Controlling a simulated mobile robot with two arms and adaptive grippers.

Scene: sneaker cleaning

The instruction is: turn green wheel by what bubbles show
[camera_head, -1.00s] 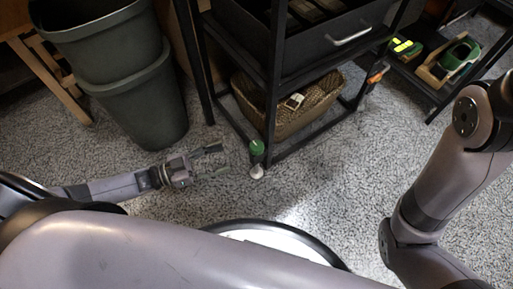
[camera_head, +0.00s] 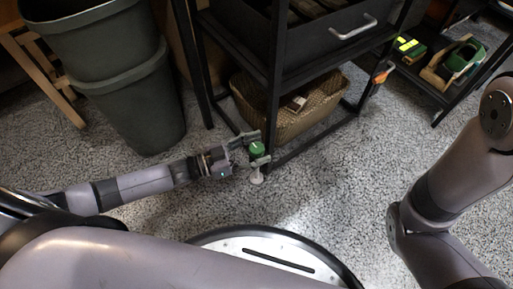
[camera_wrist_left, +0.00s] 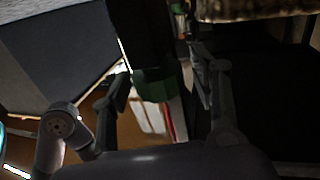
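The green wheel (camera_head: 256,148) is a small round green piece above a white foot (camera_head: 257,178), low beside the black rack's front leg. It also shows as a dark green block in the left wrist view (camera_wrist_left: 154,85). My left gripper (camera_head: 254,149) reaches in from the left with one finger on each side of the wheel. In the left wrist view its fingers (camera_wrist_left: 167,80) stand apart, with a gap between the wheel and the right finger. Contact on the other side is unclear. My right gripper is out of view. I see no bubbles.
The black rack (camera_head: 276,95) stands right behind the wheel, with a wicker basket (camera_head: 318,108) on its low shelf. Grey bins (camera_head: 125,105) stand at the left. A low shelf with tools (camera_head: 440,85) is at the right.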

